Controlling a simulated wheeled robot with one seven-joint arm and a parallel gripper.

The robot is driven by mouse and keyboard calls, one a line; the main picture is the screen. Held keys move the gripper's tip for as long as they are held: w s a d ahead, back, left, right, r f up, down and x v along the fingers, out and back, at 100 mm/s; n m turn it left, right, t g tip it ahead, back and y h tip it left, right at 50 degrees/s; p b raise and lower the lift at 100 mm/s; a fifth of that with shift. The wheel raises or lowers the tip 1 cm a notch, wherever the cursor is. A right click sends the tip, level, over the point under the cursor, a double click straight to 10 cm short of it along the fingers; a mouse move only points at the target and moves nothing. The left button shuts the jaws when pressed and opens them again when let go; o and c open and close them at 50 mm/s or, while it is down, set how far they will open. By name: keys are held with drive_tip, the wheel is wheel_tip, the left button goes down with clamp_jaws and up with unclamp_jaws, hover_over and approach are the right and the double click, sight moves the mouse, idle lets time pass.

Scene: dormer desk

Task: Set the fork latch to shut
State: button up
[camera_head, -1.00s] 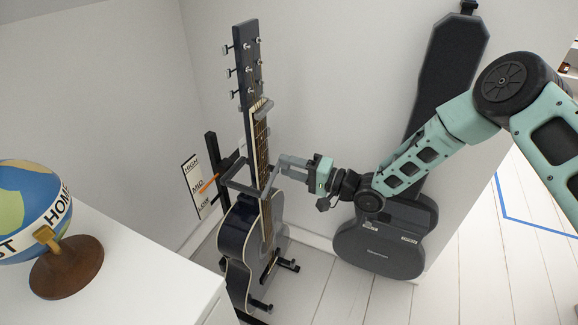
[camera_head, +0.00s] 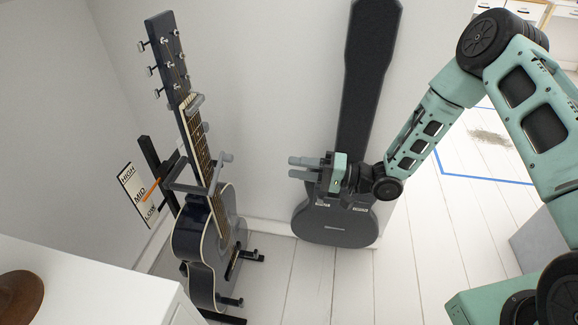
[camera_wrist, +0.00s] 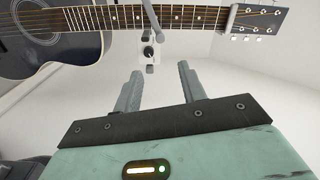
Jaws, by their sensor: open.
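The dark guitar (camera_head: 208,240) leans in a black stand, its neck held at a grey fork (camera_head: 186,188). The fork latch (camera_head: 220,174), a slim grey bar with a knobbed end, reaches from the near prong to the far side. In the wrist view the latch (camera_wrist: 149,18) crosses in front of the strings, which looks like the shut position; its seating on the far prong cannot be made out. My gripper (camera_head: 298,167) is open and empty, to the right of the latch and apart from it. Its two spread fingers (camera_wrist: 160,88) point toward the neck in the wrist view.
A black guitar case (camera_head: 345,225) leans on the wall behind my gripper. A HIGH/MID/LOW scale (camera_head: 138,194) with an orange pointer near MID is left of the stand. A white cabinet (camera_head: 90,285) fills the lower left. A small pale plate with a black knob (camera_wrist: 148,52) shows beside the neck.

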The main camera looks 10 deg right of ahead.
drive_tip(key=shift+r, duration=0.1)
drive_tip(key=c, duration=0.7)
drive_tip(key=shift+a+r+n, duration=0.2)
drive_tip(key=shift+r+n, duration=0.05)
drive_tip(key=shift+n, duration=0.25)
clamp_jaws()
drive_tip(key=a+r+n+h, duration=0.2)
drive_tip(key=a+r+n, duration=0.15)
drive_tip(key=n, duration=0.45)
drive_tip(key=a+r+n+h, duration=0.1)
drive_tip(key=a+r+n, duration=0.1)
drive_tip(key=r+n, duration=0.45)
drive_tip(key=w+a+f+n, duration=0.2)
drive_tip(key=w+a+f, duration=0.2)
drive_tip(key=a+f, duration=0.3)
drive_tip(key=shift+a, duration=0.95)
